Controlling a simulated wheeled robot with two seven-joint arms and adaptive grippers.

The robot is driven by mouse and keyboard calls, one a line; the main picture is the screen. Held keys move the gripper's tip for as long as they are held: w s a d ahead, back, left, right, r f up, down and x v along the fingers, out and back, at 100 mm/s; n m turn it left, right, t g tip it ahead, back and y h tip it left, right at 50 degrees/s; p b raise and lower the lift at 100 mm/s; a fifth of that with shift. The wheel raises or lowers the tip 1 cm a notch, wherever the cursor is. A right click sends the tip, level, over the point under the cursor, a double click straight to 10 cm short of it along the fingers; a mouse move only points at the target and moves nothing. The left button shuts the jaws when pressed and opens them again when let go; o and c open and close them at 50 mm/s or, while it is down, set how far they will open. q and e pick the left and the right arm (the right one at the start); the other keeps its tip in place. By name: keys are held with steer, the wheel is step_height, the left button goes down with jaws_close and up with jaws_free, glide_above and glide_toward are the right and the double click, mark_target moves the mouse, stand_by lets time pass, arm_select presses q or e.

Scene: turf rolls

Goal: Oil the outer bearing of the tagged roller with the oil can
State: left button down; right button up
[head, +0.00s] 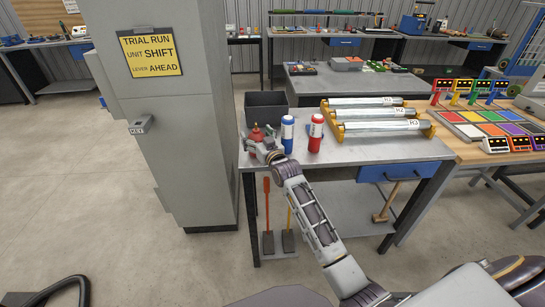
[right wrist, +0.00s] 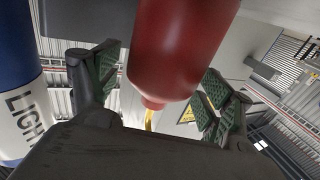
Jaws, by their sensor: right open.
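A red oil can (head: 256,133) stands at the left end of the grey workbench (head: 357,152). In the right wrist view the red body (right wrist: 180,45) and a thin brass-yellow part (right wrist: 149,119) show between my fingers. My right gripper (head: 260,147) is open around the can; its green-padded fingers (right wrist: 150,95) show gaps beside it. Three pale rollers lie on a yellow rack (head: 427,131), labelled R1 (head: 362,101), R2 (head: 365,112) and R3 (head: 370,125). I cannot tell which is tagged. My left gripper is not in view.
A blue bottle (head: 287,134), labelled LIGHT in the right wrist view (right wrist: 15,90), stands close beside my right gripper. A red bottle (head: 315,134) stands right of it. A dark bin (head: 266,107) is behind. A grey cabinet (head: 185,120) is at left. The bench front is clear.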

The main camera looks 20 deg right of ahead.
mark_target(261, 140)
steer(key=shift+s+f, duration=0.1)
steer(key=shift+s, duration=0.55)
steer(key=shift+s+d, duration=0.1)
steer(key=shift+s, duration=0.35)
steer(key=shift+s+d, duration=0.2)
steer(key=shift+s, duration=0.95)
steer(key=shift+s+d, duration=0.1)
steer(key=shift+s, duration=0.6)
steer(key=shift+s+d, duration=0.1)
steer(key=shift+s, duration=1.05)
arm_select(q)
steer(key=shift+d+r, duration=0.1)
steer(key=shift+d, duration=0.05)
arm_select(e)
steer(key=shift+s+d, duration=0.2)
steer(key=shift+s, duration=1.2)
steer(key=shift+s+d, duration=0.15)
steer(key=shift+s, duration=1.2)
